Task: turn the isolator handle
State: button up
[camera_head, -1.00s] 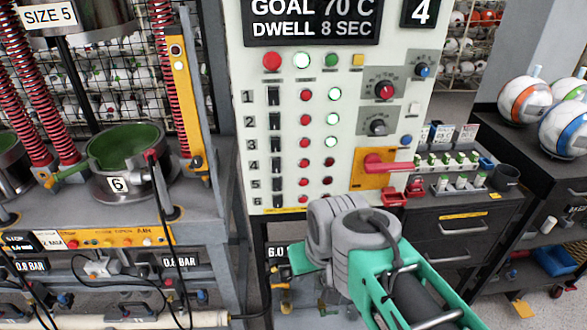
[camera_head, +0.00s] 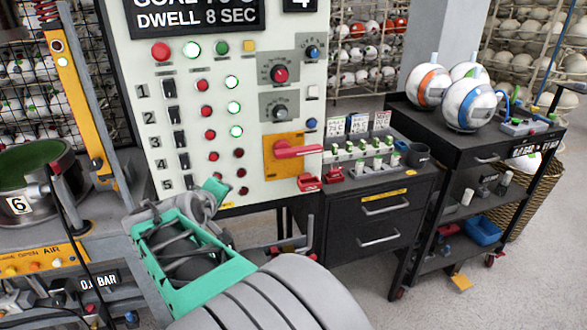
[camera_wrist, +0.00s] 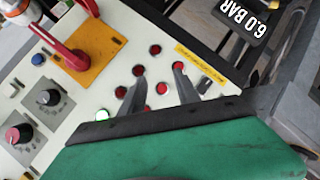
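The isolator handle (camera_head: 297,150) is a red lever lying level across a yellow-orange plate (camera_head: 279,141) low on the right of the white control panel (camera_head: 158,78). In the wrist view the red handle (camera_wrist: 66,50) shows at the upper left over its yellow plate (camera_wrist: 101,42). My gripper (camera_wrist: 159,70) is open and empty, its two dark fingers apart in front of small red lamps on the panel. It is to one side of the handle and not touching it. In the head view its fingertips are hidden.
A drawer cabinet (camera_head: 372,215) with small bottles on top stands right of the panel. A black cart (camera_head: 440,130) with several balls is further right. A press with a green-topped pot (camera_head: 30,175) is at the left. Open floor (camera_head: 520,280) shows at lower right.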

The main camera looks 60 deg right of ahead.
aim_at(297, 155)
jog(key=s+d+r+g+h, duration=0.1)
jog(key=s+d+h, duration=0.1)
jog(key=d, duration=0.3)
jog(key=s+d+r+n+g+h+b, duration=0.1)
jog(key=s+d+r+g+h, duration=0.1)
jog(key=s+d, duration=0.3)
jog(key=s+d+r+g+h+b, duration=0.1)
jog(key=s+d+h, duration=0.2)
jog(key=s+d, duration=0.1)
jog(key=shift+s+d+r+n+g, duration=0.15)
jog(key=shift+d+r+n+g, duration=0.25)
jog(key=shift+d, duration=0.1)
jog(key=d+p, duration=0.1)
jog(key=d, duration=0.5)
jog(key=shift+d, duration=0.6)
jog(key=shift+c, duration=0.2)
grip_shut()
